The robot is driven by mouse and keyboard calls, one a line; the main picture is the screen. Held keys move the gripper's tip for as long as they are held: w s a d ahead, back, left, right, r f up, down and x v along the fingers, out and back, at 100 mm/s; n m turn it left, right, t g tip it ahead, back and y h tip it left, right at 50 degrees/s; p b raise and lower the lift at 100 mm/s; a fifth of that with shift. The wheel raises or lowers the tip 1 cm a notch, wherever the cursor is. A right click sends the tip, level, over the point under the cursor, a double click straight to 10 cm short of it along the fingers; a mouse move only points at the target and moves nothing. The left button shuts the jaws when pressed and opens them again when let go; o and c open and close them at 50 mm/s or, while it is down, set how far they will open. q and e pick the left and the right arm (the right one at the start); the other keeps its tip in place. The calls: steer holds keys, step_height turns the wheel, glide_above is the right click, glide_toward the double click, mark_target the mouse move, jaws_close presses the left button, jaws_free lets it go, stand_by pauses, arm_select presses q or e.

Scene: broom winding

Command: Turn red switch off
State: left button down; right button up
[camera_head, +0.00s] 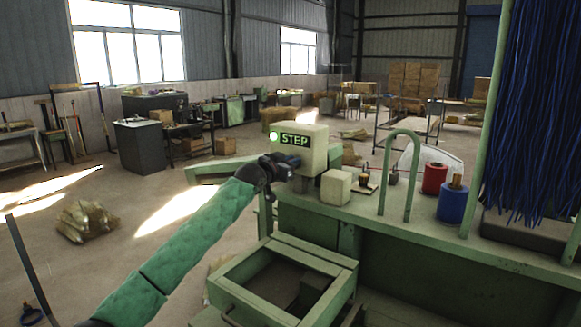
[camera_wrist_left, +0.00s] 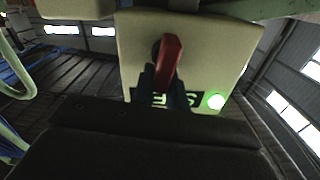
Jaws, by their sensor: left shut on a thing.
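A cream control box (camera_head: 312,130) stands on the left end of the green machine in the head view. It bears a black "STEP" label (camera_head: 295,141) and a lit green light (camera_head: 274,136). My left gripper (camera_head: 285,169) is at the lower front of this box. In the left wrist view the red switch (camera_wrist_left: 169,55) is a lever on the box face. The dark fingers of my left gripper (camera_wrist_left: 165,88) are shut on its near end and cover part of the label. The switch is hidden in the head view. My right gripper is not in view.
A small cream block (camera_head: 336,188), a red spool (camera_head: 434,179) and a blue spool (camera_head: 452,204) stand on the green machine top. A green hoop (camera_head: 415,140) rises there. An open green frame (camera_head: 325,305) lies below. Blue bristles (camera_head: 535,110) hang at right.

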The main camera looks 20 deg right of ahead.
arm_select(q)
steer(key=shift+f+m+b, duration=0.7)
steer(key=shift+b, duration=0.1)
steer(key=m+b, duration=0.2)
steer(key=m, duration=0.1)
steer(key=m+b, duration=0.1)
steer(key=m, duration=0.1)
steer(key=shift+s+d+f, duration=0.2)
steer(key=shift+s+d, duration=0.1)
steer(key=shift+s, duration=0.1)
steer(key=shift+s+m, duration=0.1)
steer(key=shift+m, duration=0.9)
steer(key=m, duration=0.2)
steer(key=shift+d+f+m+b, duration=0.1)
steer(key=shift+f+m+b, duration=0.05)
steer(key=shift+m+b, duration=0.2)
steer(key=m, duration=0.4)
steer(key=shift+s+f, duration=0.1)
steer(key=shift+f, duration=0.2)
steer(key=shift+m, duration=0.45)
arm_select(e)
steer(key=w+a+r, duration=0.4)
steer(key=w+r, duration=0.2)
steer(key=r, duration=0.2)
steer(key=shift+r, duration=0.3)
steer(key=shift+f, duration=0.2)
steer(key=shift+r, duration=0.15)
